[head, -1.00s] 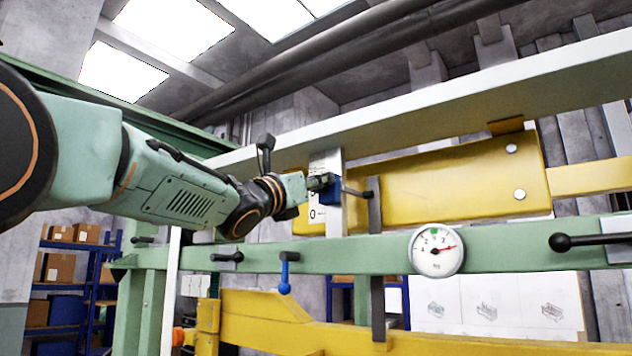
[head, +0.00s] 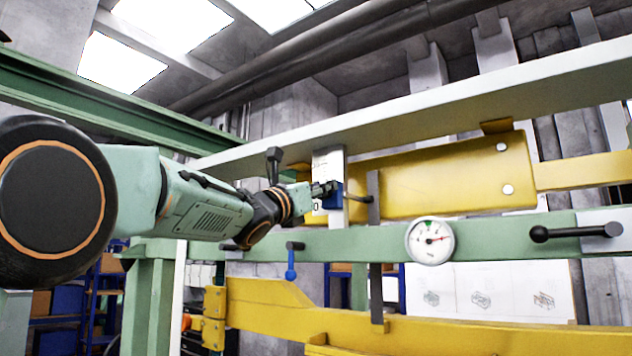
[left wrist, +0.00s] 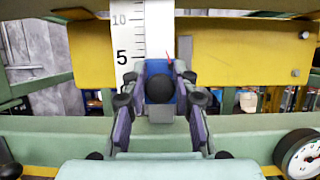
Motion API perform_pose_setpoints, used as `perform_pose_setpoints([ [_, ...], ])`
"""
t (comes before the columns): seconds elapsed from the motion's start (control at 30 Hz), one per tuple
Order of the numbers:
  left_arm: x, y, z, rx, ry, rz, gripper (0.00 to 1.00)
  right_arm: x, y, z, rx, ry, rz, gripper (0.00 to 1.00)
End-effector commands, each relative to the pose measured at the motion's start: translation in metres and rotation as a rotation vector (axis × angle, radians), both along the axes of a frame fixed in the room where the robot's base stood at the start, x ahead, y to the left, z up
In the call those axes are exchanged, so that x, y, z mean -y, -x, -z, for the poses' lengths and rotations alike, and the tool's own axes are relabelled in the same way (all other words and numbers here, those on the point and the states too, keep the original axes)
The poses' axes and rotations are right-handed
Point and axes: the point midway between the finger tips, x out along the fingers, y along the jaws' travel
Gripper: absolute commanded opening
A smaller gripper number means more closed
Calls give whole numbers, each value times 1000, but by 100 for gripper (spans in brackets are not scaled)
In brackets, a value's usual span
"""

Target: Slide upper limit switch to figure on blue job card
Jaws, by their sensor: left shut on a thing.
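The upper limit switch is a blue block (head: 332,196) on an upright white scale (head: 328,163). In the left wrist view the blue block (left wrist: 160,83) sits a little below the scale's 5 mark, with a dark round knob facing me and a small red pointer at its upper edge. My left gripper (head: 326,190) is shut on it; its two fingers (left wrist: 160,98) flank the block in the left wrist view. No blue job card can be made out. My right gripper is not in view.
A green beam (head: 490,238) with a round dial gauge (head: 430,241) runs below the scale. A blue-handled lever (head: 291,262) hangs left of the gauge and a black-knobbed lever (head: 560,234) sits right. A yellow plate (head: 440,185) stands behind; white sheets (head: 487,292) hang lower right.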

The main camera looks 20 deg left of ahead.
Motion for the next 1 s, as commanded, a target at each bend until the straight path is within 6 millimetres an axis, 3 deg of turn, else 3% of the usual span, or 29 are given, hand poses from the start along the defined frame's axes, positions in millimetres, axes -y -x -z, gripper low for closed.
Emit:
perform_pose_setpoints([
  [0.37, 1, -5, 2, -3, -4, 0, 0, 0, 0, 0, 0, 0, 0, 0],
  [0.4, 1, -5, 2, -3, -4, 0, 31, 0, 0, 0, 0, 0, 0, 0],
  [0.63, 1, -4, 2, -3, -3, -1, 51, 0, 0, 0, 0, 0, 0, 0],
  [1.0, 0, -2, 1, -2, -2, 0, 51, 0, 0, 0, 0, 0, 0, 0],
])
